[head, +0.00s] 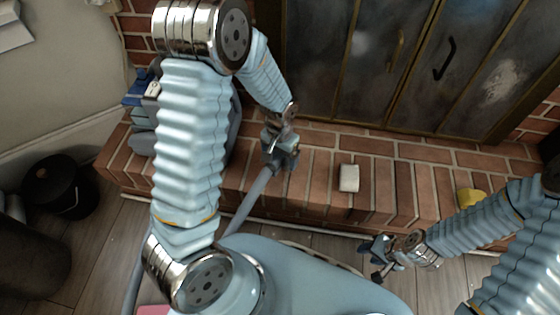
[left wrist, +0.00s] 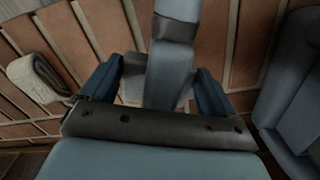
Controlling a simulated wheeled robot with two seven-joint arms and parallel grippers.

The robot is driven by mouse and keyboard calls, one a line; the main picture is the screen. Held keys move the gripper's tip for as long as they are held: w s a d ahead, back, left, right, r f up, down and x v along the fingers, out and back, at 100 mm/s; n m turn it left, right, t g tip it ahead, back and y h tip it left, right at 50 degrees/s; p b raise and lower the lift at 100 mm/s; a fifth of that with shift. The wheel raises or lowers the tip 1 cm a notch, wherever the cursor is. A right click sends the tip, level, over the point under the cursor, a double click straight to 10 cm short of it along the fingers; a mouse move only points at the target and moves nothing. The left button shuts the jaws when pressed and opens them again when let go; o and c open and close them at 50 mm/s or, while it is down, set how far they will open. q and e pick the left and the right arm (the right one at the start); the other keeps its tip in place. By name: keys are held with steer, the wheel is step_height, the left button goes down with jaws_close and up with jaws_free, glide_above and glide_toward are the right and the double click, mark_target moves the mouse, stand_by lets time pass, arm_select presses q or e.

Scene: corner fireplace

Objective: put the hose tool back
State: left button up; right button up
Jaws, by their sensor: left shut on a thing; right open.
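The hose tool (head: 258,190) is a grey-blue tube, held at a slant over the brick hearth. In the head view it runs down and left from my left gripper (head: 280,152) and passes behind my arm. My left gripper is shut on it. In the left wrist view the tool (left wrist: 170,72) lies between the two dark blue fingers. My right gripper (head: 381,258) is open and empty, low in front of the hearth at the right.
A white roll-like block (head: 348,178) lies on the brick hearth (head: 315,190), right of the tool. A yellow object (head: 470,198) is further right. A grey-blue body (head: 143,142) is partly hidden behind my left arm. A black bin (head: 60,187) stands on the floor at left.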

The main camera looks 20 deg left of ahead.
mark_target(280, 161)
arm_select(q)
steer(key=shift+w+a+f+b, duration=0.1)
steer(key=shift+w+f+b, duration=0.1)
steer(key=shift+f, duration=0.75)
steer(key=shift+w+f+b, duration=0.1)
steer(key=shift+f+b, duration=0.1)
steer(key=shift+f, duration=0.75)
steer(key=shift+f, duration=0.15)
steer(key=o, duration=0.8)
steer(key=shift+r, duration=0.3)
step_height(280, 161, up, 12)
steer(key=shift+f+p, duration=0.1)
steer(key=shift+p, duration=1.15)
